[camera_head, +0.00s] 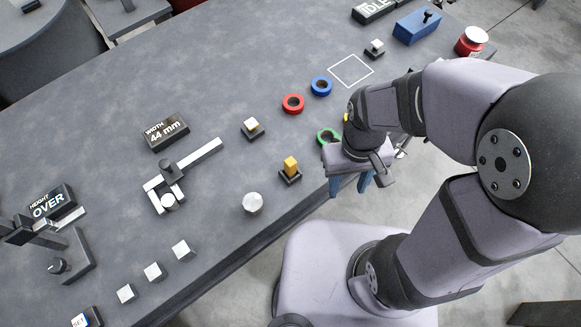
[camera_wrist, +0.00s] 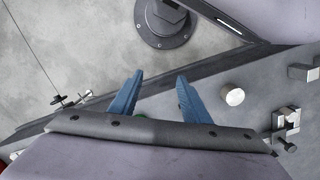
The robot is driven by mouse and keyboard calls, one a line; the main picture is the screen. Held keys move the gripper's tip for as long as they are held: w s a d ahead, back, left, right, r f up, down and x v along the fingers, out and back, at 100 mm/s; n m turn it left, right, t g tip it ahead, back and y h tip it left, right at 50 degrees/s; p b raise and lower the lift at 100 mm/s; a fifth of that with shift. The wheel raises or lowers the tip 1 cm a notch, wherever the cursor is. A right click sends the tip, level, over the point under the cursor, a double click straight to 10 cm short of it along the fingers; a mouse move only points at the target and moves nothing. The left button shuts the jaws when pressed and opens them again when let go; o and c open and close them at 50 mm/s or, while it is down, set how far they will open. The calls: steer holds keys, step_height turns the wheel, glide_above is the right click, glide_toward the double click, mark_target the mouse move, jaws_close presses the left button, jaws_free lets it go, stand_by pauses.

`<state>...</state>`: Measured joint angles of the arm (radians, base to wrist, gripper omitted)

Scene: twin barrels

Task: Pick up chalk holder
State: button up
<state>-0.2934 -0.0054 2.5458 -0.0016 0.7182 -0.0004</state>
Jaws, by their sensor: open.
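I cannot tell for sure which thing is the chalk holder. Small black bases with blocks stand on the table: one with an orange-yellow block (camera_head: 290,168), one with a pale, yellow-edged block (camera_head: 252,128), and one with a grey block (camera_head: 375,48) at the back right. My gripper (camera_head: 350,186) has two blue fingers, spread apart and empty, near the table's front edge and right of the orange-yellow block. In the wrist view my gripper (camera_wrist: 160,76) also shows open, with nothing between the fingertips.
Red (camera_head: 293,104), blue (camera_head: 321,87) and green (camera_head: 325,136) rings lie near my gripper, the green one partly hidden. A silver cylinder (camera_head: 253,203) stands by the front edge. A caliper-like gauge (camera_head: 165,183) and several pale cubes are at left. A white outlined square (camera_head: 351,71) is empty.

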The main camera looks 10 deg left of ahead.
steer(key=a+f+n, duration=0.2)
steer(key=a+f, duration=0.1)
steer(key=a, duration=0.2)
steer(key=n+t, duration=0.1)
steer(key=n, duration=0.2)
glide_toward(290, 161)
steer(key=f, duration=0.2)
steer(key=s+f+b, duration=0.1)
steer(key=f, duration=0.2)
steer(key=shift+s+d, duration=0.2)
steer(key=shift+w+a+n, duration=0.1)
steer(key=shift+w+n, duration=0.05)
steer(key=shift+n, duration=0.15)
steer(key=shift+f, duration=1.05)
steer(key=shift+w+f+p, duration=0.2)
steer(key=shift+f+p, duration=0.2)
steer(key=shift+f, duration=0.9)
steer(key=shift+w+f+p, duration=0.2)
steer(key=shift+f+p, duration=0.2)
steer(key=shift+f, duration=0.95)
jaws_close()
